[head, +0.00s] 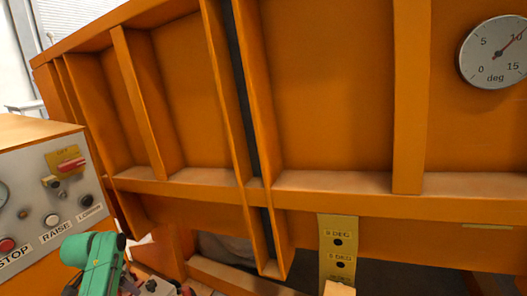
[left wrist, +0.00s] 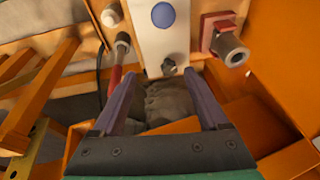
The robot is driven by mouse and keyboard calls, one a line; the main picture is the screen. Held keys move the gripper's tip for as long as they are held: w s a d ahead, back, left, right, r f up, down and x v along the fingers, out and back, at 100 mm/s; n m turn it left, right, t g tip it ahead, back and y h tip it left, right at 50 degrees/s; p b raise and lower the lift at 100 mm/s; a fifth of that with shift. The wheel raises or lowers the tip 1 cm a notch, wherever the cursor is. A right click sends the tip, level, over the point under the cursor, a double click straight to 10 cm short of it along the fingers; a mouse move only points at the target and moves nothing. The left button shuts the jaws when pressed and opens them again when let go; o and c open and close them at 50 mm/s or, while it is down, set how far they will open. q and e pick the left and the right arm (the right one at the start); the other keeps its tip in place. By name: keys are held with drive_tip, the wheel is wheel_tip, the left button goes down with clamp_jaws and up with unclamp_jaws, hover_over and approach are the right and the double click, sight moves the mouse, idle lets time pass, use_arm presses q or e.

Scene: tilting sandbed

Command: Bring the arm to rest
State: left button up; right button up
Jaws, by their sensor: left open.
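My left arm, green, comes in at the bottom left of the head view. Its gripper is mostly cut off by the bottom edge there. In the left wrist view my left gripper (left wrist: 168,74) shows two purple-grey fingers wide apart, with nothing between them. Beyond the fingers is a pale panel (left wrist: 165,45) with a blue disc and a small dark knob. My right gripper is not in view.
An orange ribbed bed (head: 320,90) fills the head view. Its dial (head: 494,53) points near 10 deg. A control box (head: 25,185) with STOP, RAISE and LOWER buttons stands left of my arm. A yellow holed plate (head: 338,235) hangs below the bed.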

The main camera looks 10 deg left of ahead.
use_arm(q)
drive_tip(key=s+d+f+n, duration=0.1)
drive_tip(key=s+d+f, duration=0.1)
drive_tip(key=s+d, duration=0.75)
drive_tip(key=s+d+f+n, duration=0.1)
drive_tip(key=s+d+f, duration=0.1)
drive_tip(key=s+d, duration=0.8)
wheel_tip(320, 180, down, 20)
drive_tip(key=s+d+g, duration=0.1)
drive_tip(key=d, duration=0.1)
drive_tip(key=s+a+f+g, duration=0.1)
drive_tip(key=s+a+f, duration=0.2)
drive_tip(key=s+f, duration=1.4)
drive_tip(key=shift+s+a, duration=0.2)
drive_tip(key=shift+s, duration=0.1)
